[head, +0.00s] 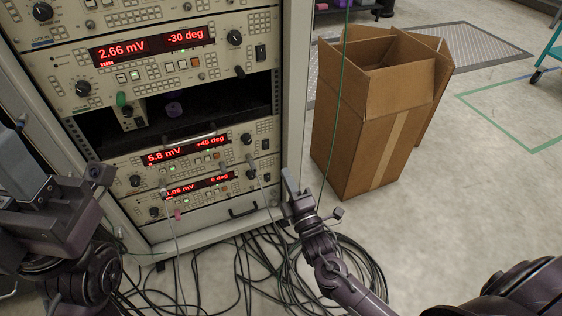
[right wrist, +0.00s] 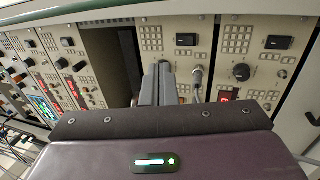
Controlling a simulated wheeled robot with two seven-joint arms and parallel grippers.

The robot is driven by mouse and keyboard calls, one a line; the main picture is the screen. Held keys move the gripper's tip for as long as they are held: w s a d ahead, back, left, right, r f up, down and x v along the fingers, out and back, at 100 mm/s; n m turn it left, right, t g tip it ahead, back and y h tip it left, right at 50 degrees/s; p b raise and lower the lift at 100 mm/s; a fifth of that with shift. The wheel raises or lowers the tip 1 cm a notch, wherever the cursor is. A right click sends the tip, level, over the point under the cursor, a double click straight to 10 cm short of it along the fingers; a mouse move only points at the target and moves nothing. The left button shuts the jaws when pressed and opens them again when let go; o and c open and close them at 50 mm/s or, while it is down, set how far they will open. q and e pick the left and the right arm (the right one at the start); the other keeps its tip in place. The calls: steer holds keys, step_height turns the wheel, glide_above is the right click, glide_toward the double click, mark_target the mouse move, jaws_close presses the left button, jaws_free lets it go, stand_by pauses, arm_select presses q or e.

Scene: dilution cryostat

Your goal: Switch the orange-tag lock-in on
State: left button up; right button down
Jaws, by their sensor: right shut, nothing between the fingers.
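Several cream lock-in units are stacked in a rack. One (head: 150,60) shows a lit red 2.66 mV, −30 deg. Below a dark gap, one (head: 185,152) shows 5.8 mV, +45 deg, and the lowest (head: 200,188) is lit with 0 deg. The top unit (head: 150,22) is cut off by the frame. I cannot make out an orange tag. My right gripper (head: 289,181) is shut and empty by the rack's lower right edge; its fingers (right wrist: 157,85) point at panels in the right wrist view. My left gripper (head: 97,175) is at left, its jaws unclear.
A green tag (head: 121,99) hangs by the gap, and a pink one (head: 178,215) hangs low. Cables (head: 250,265) lie tangled on the floor before the rack. An open cardboard box (head: 370,120) stands right of the rack.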

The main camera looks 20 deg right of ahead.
steer(key=shift+s+p, duration=0.3)
steer(key=shift+s, duration=1.05)
steer(key=shift+r, duration=0.1)
